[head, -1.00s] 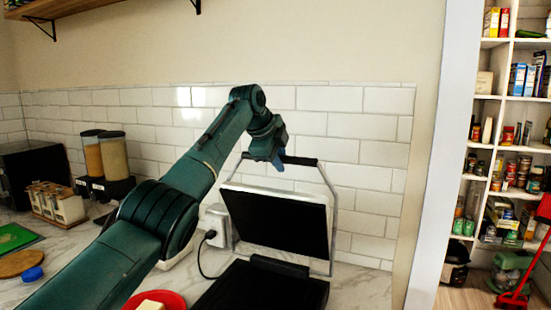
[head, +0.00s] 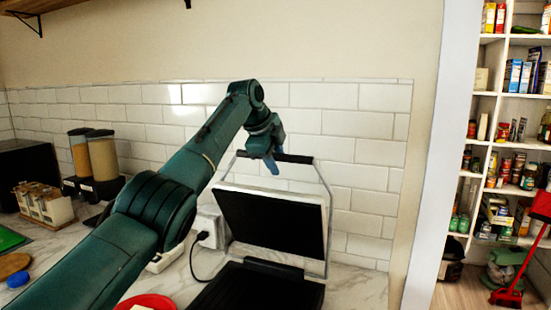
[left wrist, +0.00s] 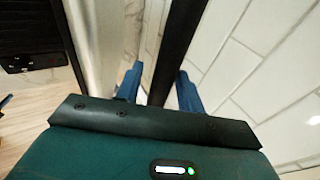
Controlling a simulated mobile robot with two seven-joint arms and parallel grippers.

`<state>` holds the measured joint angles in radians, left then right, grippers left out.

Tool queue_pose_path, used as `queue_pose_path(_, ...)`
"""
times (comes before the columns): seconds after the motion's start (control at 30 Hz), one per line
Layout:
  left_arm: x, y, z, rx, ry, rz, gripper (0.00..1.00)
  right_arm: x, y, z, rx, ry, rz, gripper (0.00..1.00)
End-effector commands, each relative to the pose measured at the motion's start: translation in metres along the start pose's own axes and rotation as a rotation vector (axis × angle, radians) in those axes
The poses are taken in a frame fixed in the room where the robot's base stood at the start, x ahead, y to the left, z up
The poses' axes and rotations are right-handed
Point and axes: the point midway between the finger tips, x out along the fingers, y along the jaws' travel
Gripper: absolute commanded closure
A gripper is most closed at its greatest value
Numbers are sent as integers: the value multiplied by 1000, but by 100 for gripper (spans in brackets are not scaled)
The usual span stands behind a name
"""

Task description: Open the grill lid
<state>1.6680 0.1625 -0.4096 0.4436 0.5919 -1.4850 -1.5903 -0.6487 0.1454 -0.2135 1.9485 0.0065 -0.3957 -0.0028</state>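The grill lid (head: 272,222) stands raised and leans back toward the tiled wall, with its black inner plate facing me. The black lower grill plate (head: 258,288) lies flat in front of it. The lid's black handle bar (head: 295,159) is at the top of a metal frame. In the left wrist view, the dark handle (left wrist: 176,50) passes between the blue fingers of my left gripper (left wrist: 158,86). The fingers are apart, with a gap on the left side of the bar. My right gripper is out of view.
A red plate (head: 148,301) is on the counter left of the grill. A power cord runs to a wall outlet (head: 211,228). Food dispensers (head: 93,158) and a jar rack (head: 45,204) stand at the left. Pantry shelves (head: 510,95) and a red broom (head: 520,265) are at the right.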

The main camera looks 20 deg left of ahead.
Motion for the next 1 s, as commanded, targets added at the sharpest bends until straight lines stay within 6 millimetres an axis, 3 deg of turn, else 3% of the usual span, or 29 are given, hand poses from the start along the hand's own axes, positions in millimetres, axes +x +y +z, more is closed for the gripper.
queue_pose_path(0.37,-9,-1,0,1,0,-8,60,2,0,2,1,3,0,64)
queue_pose_path(0.47,-22,0,0,3,0,-9,60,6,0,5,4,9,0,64)
queue_pose_path(0.8,-99,-1,0,1,0,-8,60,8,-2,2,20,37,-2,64)
queue_pose_path(1.0,-126,0,0,0,0,-4,60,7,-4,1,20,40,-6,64)
